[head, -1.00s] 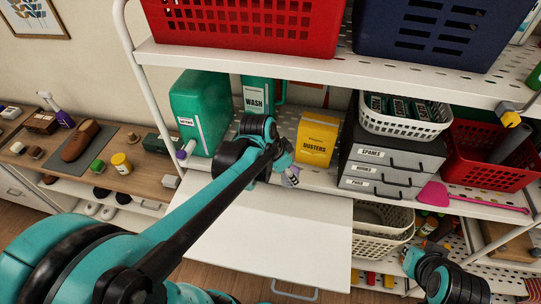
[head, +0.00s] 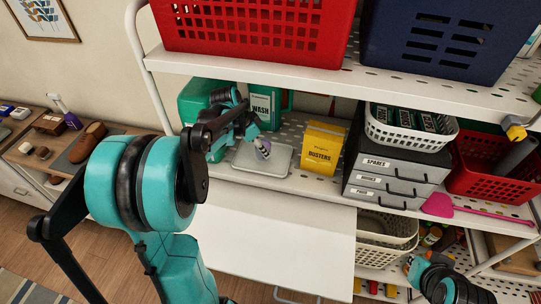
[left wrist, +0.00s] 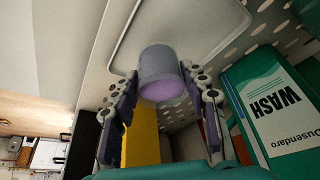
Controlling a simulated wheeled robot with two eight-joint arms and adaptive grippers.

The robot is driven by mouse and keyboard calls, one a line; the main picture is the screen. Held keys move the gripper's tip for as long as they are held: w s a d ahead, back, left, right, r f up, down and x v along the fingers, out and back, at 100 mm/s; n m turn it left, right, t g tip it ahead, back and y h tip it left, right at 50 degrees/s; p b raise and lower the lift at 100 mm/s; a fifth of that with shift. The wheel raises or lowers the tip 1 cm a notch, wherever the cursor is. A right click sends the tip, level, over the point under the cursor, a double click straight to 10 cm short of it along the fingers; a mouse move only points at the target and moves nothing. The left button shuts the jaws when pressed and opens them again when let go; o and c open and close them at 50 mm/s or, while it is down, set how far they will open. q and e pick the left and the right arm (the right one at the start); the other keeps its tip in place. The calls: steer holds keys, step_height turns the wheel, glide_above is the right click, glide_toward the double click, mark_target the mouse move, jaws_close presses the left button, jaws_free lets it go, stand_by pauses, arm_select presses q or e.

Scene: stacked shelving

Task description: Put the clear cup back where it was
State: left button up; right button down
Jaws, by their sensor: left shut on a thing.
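The clear cup (left wrist: 158,70) shows greyish with a lilac tint in the left wrist view, between the two fingers of my left gripper (left wrist: 160,92). The gripper is shut on it. In the head view my left gripper (head: 257,148) reaches to the middle shelf, with the cup at the left part of a light grey tray (head: 277,169). The tray also shows behind the cup in the left wrist view (left wrist: 200,28). I cannot tell whether the cup touches the tray. Part of my right arm shows at the lower right; its fingers are not seen.
A green WASH container (head: 264,101) stands behind the tray, and a yellow dusters box (head: 322,148) stands to its right. Grey drawers (head: 392,178) are further right. The upper shelf (head: 260,80) with red and navy baskets is above. A white panel (head: 275,230) is below.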

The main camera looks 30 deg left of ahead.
mark_target(259, 152)
arm_select(q)
steer(key=shift+w+a, duration=0.25)
steer(key=shift+a, duration=0.25)
steer(key=shift+f, duration=1.75)
steer(key=shift+f, duration=0.15)
steer(key=o, duration=1.2)
